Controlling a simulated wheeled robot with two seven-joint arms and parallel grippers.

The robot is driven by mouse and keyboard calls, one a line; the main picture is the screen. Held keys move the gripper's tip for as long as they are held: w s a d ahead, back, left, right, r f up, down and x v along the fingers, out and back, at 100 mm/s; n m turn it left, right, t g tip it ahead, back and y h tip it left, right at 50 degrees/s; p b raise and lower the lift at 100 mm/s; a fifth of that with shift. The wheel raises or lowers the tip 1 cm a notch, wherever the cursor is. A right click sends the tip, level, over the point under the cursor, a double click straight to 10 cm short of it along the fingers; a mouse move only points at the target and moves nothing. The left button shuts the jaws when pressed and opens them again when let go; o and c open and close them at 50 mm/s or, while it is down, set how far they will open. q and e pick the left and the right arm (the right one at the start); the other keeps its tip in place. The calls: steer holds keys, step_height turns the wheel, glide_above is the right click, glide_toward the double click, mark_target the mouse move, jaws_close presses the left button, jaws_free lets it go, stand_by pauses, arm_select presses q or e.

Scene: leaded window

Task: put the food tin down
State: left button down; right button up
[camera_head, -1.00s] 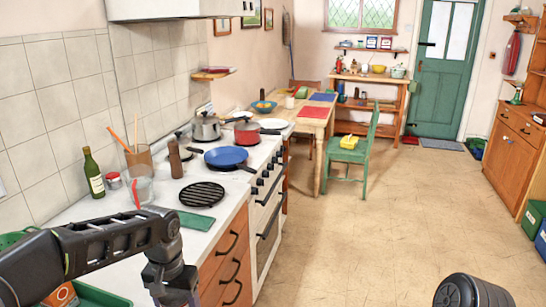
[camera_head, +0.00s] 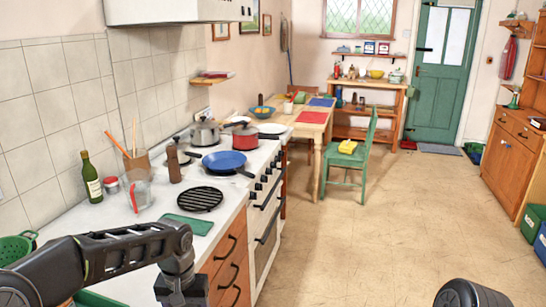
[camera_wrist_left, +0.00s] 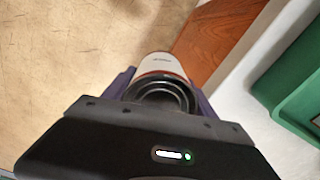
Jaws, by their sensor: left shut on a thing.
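The food tin (camera_wrist_left: 162,66) shows in the left wrist view, with a pale label, a red band and dark rings at its near end. My left gripper (camera_wrist_left: 160,82) is shut on it, with a purple finger on either side. The tin is over or beside the floor near a wooden cabinet front; its height is hard to tell. In the head view my left gripper (camera_head: 180,290) is at the bottom edge, in front of the worktop (camera_head: 225,212), and the tin cannot be seen there. My right gripper is not in view.
A green tray (camera_wrist_left: 290,85) lies on the worktop at the right of the wrist view. The worktop holds a green bottle (camera_head: 91,178), a clear jug (camera_head: 137,190), a black trivet (camera_head: 200,199) and a green board (camera_head: 187,225). A blue pan (camera_head: 224,161) is on the stove.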

arm_select(q)
steer(key=shift+r, duration=0.1)
stand_by(0.6)
step_height(320, 180, up, 10)
steer(key=p, duration=1)
steer(key=shift+r, duration=0.2)
steer(key=shift+f, duration=0.1)
